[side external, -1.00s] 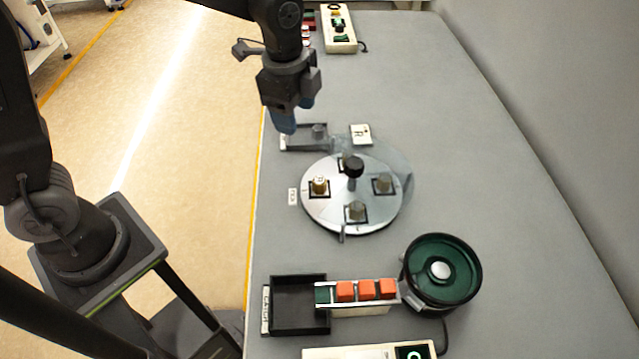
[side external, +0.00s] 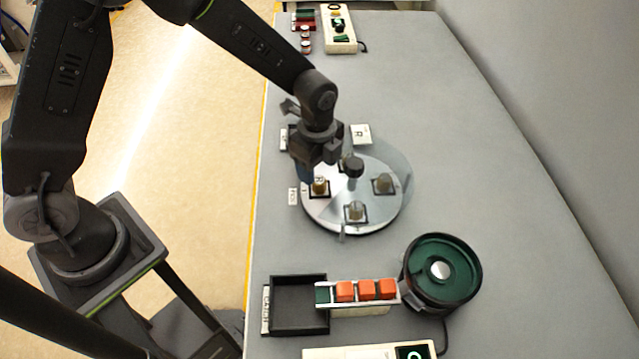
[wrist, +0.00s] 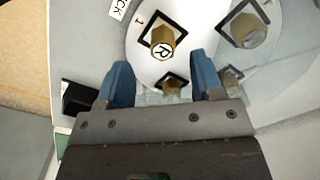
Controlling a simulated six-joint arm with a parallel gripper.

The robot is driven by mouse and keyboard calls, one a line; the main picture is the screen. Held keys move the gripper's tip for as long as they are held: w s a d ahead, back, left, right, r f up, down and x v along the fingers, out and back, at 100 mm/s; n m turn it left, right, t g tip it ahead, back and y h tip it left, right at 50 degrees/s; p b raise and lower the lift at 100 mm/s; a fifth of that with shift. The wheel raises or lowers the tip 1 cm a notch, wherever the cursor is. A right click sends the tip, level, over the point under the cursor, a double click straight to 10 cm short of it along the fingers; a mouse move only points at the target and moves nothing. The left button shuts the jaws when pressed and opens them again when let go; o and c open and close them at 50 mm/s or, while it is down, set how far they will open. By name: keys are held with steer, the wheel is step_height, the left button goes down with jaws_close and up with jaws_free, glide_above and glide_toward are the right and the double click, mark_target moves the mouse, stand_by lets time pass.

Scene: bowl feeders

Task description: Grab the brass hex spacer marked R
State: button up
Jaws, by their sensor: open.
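The brass hex spacer marked R (wrist: 163,42) stands upright in a black square frame on the round turntable (side external: 330,218). It also shows in the side view (side external: 320,187), at the turntable's left. My gripper (wrist: 158,85) is open and empty, its blue fingers apart. In the wrist view the spacer lies just ahead of the gap between the fingertips. In the side view my gripper (side external: 304,172) is above and close behind the spacer; I cannot tell the exact gap.
Other spacers stand in frames on the turntable, a grey one (side external: 383,183) at right and one (side external: 356,210) in front. A black tray (side external: 299,305), orange blocks (side external: 367,289) and a green bowl feeder (side external: 441,271) stand in front.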

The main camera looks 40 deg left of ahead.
mark_target(320, 180)
steer(key=f, duration=0.4)
steer(key=shift+w+d+f, duration=0.15)
steer(key=shift+d+f, duration=0.05)
steer(key=shift+f, duration=0.2)
steer(key=shift+c, duration=0.4)
steer(key=c, duration=1)
steer(key=shift+o, duration=0.2)
